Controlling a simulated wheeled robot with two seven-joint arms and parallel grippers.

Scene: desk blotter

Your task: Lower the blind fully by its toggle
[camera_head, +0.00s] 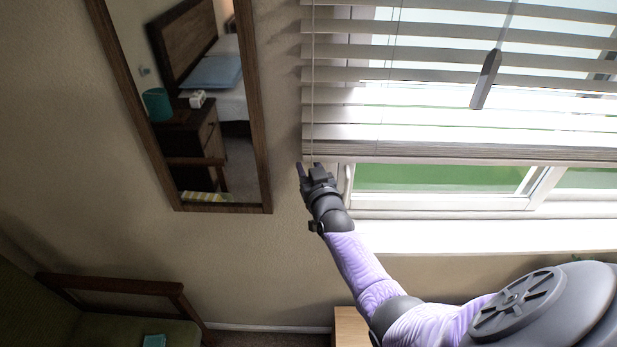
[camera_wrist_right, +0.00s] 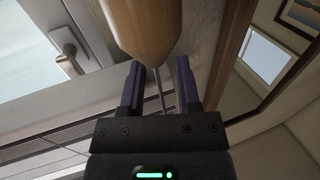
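The white slatted blind (camera_head: 460,152) hangs partway down the window, its bottom rail above the sill. A thin pull cord (camera_head: 312,90) runs down the blind's left side towards my right gripper (camera_head: 309,169), which is just below the rail's left end. In the right wrist view, my right gripper (camera_wrist_right: 159,82) is open. A tapered wooden toggle (camera_wrist_right: 150,25) is at its fingertips, and thin cords run from the toggle's tip between the fingers. Contact with the fingers cannot be told. The toggle is not clear in the head view. My left gripper is not in view.
A dark grey hanging piece (camera_head: 487,78) is in front of the slats at the right. A wood-framed mirror (camera_head: 268,180) is on the wall left of my gripper. A window handle (camera_wrist_right: 66,50) shows in the wrist view. A wooden chair (camera_head: 110,285) stands lower left.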

